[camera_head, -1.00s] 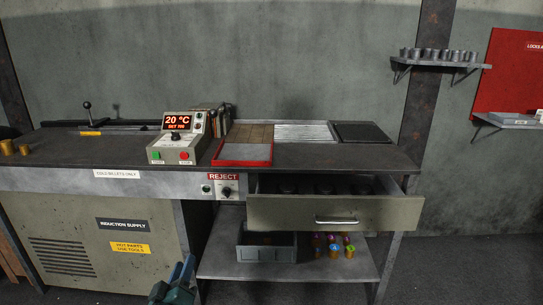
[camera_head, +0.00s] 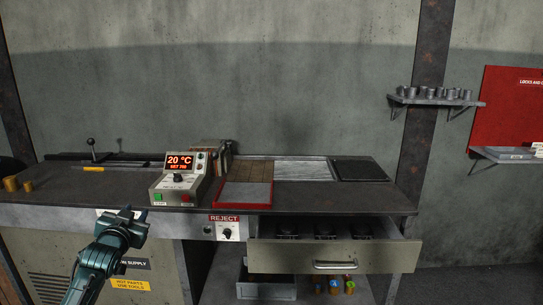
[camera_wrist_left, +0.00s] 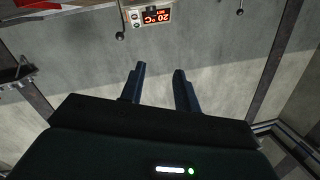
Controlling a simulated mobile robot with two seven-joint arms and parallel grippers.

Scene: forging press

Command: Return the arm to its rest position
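My left gripper (camera_head: 131,216) is raised in front of the bench at the lower left of the head view, before the front panel of the induction supply. In the left wrist view its two fingers (camera_wrist_left: 158,78) stand apart with nothing between them. My right gripper is in neither view. The drawer (camera_head: 333,257) under the bench's right part is pulled out, with dark items inside.
The bench top (camera_head: 100,178) carries the controller with the 20 °C display (camera_head: 180,161) and a red-rimmed tray (camera_head: 244,195). A grey bin (camera_head: 266,290) and several coloured-top pieces sit on the lower shelf. A wall shelf (camera_head: 437,101) holds several grey cups.

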